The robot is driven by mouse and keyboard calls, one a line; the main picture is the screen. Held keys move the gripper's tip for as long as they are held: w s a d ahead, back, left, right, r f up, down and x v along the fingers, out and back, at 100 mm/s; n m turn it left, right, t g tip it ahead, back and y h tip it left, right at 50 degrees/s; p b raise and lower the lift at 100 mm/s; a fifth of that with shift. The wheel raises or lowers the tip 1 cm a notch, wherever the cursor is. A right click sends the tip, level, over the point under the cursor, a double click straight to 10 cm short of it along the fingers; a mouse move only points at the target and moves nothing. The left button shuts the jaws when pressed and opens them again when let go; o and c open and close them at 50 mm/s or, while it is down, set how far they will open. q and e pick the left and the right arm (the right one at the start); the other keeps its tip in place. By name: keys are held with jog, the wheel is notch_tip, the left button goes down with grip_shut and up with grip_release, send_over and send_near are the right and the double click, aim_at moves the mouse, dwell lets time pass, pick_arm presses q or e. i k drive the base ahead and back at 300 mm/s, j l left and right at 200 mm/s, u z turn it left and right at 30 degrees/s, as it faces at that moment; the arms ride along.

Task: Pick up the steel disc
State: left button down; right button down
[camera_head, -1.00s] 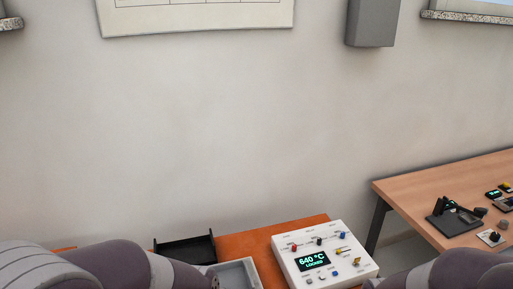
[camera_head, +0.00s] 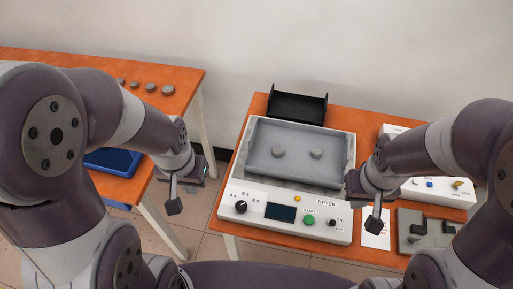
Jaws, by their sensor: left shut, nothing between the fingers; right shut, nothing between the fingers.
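Two small grey discs lie in the grey tray of the dryer (camera_head: 238,192): a left disc (camera_head: 278,152) and a right disc (camera_head: 316,153). Several more grey discs sit in a row on the left orange table, one of them (camera_head: 167,90) at its right end. I cannot tell which is the steel disc. My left gripper (camera_head: 174,206) is shut and empty, left of the dryer, above the gap between the tables. My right gripper (camera_head: 374,224) is shut and empty, just right of the dryer's front panel, above a white paper.
A black open bin (camera_head: 298,104) stands behind the dryer. A white control box (camera_head: 440,190) is partly hidden behind my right arm. A grey plate with black fixtures (camera_head: 428,232) lies at the right. A blue tray (camera_head: 112,160) is on the left table (camera_head: 60,62).

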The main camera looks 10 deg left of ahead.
aim_at(278, 152)
jog(key=l+z, duration=0.4)
jog(key=i+l+z, duration=0.1)
jog(key=l+z, duration=0.3)
